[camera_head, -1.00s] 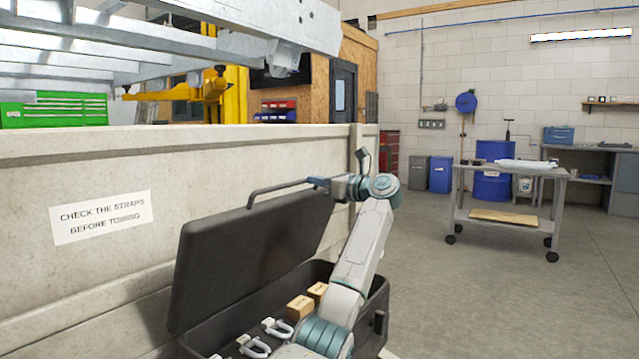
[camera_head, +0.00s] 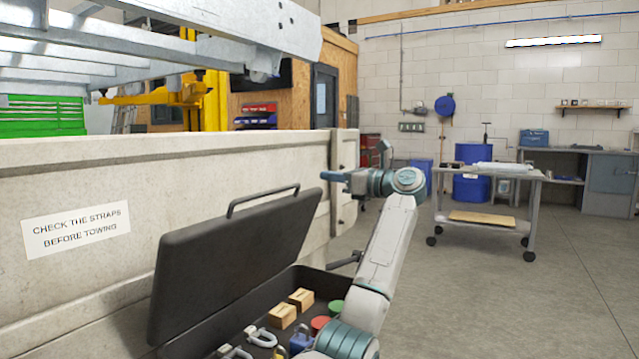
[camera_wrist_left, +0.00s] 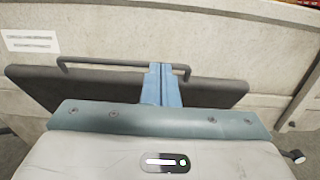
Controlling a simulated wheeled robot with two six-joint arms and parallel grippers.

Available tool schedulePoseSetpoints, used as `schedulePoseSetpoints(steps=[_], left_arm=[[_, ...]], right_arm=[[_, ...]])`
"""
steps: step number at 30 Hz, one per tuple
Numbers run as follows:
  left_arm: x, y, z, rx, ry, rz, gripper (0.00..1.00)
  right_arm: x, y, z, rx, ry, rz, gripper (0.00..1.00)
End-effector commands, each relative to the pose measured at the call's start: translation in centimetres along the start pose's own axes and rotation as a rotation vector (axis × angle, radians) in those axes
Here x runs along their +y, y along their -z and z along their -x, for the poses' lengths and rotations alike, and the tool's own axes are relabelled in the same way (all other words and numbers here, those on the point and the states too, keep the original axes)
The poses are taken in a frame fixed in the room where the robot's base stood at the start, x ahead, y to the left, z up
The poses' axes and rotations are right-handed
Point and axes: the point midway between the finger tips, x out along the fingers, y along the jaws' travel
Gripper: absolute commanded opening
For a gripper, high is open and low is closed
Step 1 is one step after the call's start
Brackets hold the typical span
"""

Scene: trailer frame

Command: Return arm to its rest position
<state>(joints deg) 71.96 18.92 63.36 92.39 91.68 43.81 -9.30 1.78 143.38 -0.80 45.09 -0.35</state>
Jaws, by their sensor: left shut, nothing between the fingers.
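My left arm rises from the bottom of the head view and bends back toward the left at its top. My left gripper (camera_head: 326,176) is shut and empty, right of and slightly above the lid handle (camera_head: 262,198), with a visible gap between them. In the left wrist view my blue fingers (camera_wrist_left: 160,84) lie together and overlap the handle bar and black lid (camera_wrist_left: 215,92) in the picture. The black toolbox (camera_head: 312,279) stands with its lid (camera_head: 225,262) raised, leaning toward the trailer panel. My right gripper is not in view.
The pale trailer side panel (camera_head: 170,170) with a strap sign (camera_head: 76,228) runs behind the lid. The box holds wooden blocks (camera_head: 282,316), shackles (camera_head: 262,337) and coloured items. A wheeled cart (camera_head: 487,222) stands farther back right. Open floor (camera_head: 500,310) lies to the right.

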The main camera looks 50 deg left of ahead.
Motion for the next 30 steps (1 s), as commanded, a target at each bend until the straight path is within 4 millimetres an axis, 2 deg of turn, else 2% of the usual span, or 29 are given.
schedulePoseSetpoints(steps=[3, 11, 14, 17, 20, 23, 26, 29, 30], left_arm=[[0.0, -0.6, 0.5, 0.000, -0.001, 0.001, 0.00], [0.0, -0.5, 0.6, -0.006, 0.001, -0.002, 0.00], [-0.3, -0.2, 1.1, -0.066, 0.023, -0.022, 0.00], [-0.9, 0.5, 2.7, -0.220, 0.077, -0.073, 0.00], [-1.6, 1.5, 5.7, -0.455, 0.156, -0.162, 0.00], [-1.8, 3.0, 9.9, -0.713, 0.235, -0.273, 0.00], [-1.7, 5.5, 14.8, -0.966, 0.310, -0.394, 0.00], [-0.9, 9.1, 19.8, -1.215, 0.377, -0.528, 0.00], [-0.5, 10.8, 21.8, -1.312, 0.404, -0.583, 0.00]], right_arm=[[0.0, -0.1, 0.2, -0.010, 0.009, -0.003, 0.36], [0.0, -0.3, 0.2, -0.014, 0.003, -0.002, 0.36], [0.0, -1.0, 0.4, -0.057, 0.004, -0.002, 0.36], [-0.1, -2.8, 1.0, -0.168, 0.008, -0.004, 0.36], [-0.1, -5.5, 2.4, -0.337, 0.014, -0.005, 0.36], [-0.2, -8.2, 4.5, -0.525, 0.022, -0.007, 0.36], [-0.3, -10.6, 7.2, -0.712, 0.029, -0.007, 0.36], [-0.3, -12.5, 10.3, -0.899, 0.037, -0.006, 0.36], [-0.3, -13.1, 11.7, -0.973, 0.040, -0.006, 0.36]])
